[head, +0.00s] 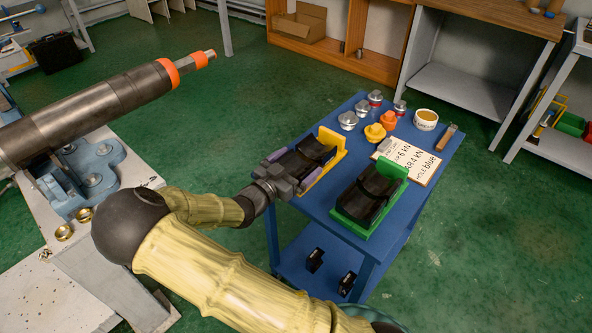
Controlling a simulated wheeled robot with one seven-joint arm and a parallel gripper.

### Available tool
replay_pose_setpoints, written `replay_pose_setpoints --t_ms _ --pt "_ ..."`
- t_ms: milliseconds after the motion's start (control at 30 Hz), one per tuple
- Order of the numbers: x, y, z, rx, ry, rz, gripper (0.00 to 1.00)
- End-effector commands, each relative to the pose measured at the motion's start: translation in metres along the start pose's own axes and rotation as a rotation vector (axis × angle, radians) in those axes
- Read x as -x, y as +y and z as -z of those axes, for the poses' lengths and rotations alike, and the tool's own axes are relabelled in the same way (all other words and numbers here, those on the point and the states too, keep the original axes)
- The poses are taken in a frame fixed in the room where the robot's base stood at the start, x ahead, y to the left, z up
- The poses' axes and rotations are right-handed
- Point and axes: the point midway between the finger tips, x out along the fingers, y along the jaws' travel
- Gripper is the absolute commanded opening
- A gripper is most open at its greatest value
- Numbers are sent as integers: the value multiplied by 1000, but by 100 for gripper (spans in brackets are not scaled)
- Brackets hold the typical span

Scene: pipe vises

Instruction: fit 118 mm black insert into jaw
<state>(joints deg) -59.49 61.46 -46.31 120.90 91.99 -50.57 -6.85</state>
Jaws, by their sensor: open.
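A black curved insert (312,151) sits in a yellow holder (334,158) on the blue cart. A second, larger-looking black insert (366,198) sits in a green holder (394,171) to its right. No size marks can be read on either insert. My gripper (294,166) is open at the near left end of the insert in the yellow holder. Its purple-grey fingers appear on either side of that end; contact cannot be told. A blue vise (95,168) stands on the pale bench at left, below a thick dark pipe (92,111) with orange rings.
Green floor lies between bench and cart, beneath my arm.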

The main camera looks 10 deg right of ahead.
Motion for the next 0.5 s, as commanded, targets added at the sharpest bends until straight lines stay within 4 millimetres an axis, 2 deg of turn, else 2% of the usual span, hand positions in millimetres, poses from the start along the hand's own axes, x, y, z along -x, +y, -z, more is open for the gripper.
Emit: replay_pose_setpoints --t_ms 433,500 --pt "1 0 0 0 -1 0 100" --pt "1 0 0 0 -1 0 88"
